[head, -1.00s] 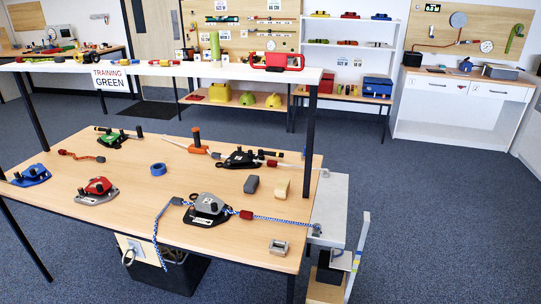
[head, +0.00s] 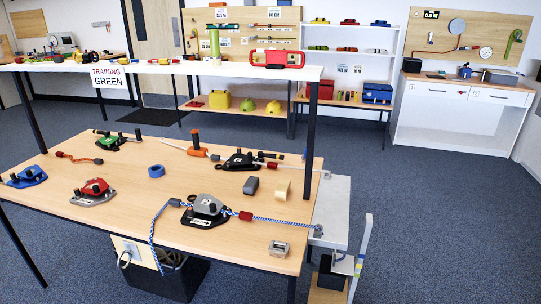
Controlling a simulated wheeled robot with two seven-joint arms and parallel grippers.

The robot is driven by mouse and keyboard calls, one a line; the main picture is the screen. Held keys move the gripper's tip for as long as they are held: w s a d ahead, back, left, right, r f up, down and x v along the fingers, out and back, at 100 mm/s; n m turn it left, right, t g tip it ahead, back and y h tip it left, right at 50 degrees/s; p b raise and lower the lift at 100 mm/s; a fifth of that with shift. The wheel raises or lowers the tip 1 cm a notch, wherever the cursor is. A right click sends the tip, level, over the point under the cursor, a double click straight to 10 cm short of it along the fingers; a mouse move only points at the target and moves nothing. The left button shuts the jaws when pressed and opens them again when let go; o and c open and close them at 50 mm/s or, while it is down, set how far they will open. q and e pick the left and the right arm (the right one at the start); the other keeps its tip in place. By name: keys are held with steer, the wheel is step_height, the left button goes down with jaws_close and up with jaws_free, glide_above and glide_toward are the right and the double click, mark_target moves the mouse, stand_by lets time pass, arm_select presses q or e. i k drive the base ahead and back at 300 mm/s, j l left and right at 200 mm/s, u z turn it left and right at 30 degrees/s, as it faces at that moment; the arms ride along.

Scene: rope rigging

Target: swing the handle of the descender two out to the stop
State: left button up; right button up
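Several descenders sit on the wooden table; I cannot read which is number two. A grey one (head: 209,204) on a black plate is at the front centre, with a blue-and-white rope (head: 285,219) running from it to the right edge and a tail hanging over the front. A red one (head: 95,187) and a blue one (head: 25,176) are at the left. A green one (head: 112,140) is at the back left, and a black one (head: 240,161) at the back centre. The handle positions are too small to judge. Neither of my grippers is in view.
Blue tape (head: 156,171), a grey block (head: 251,186) and a tan block (head: 283,190) lie loose. A black bin (head: 185,280) stands below.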

mark_target(260, 154)
steer(key=i+j+z, duration=0.1)
steer(key=z, duration=0.7)
steer(key=i+j+z, duration=0.25)
steer(key=j, duration=0.3)
steer(key=i+j+z, duration=0.3)
steer(key=j, duration=0.35)
steer(key=i+j, duration=0.1)
steer(key=j, duration=0.15)
steer(key=i+j, duration=0.1)
steer(key=j, duration=0.2)
steer(key=i+j, duration=0.1)
steer(key=j, duration=0.15)
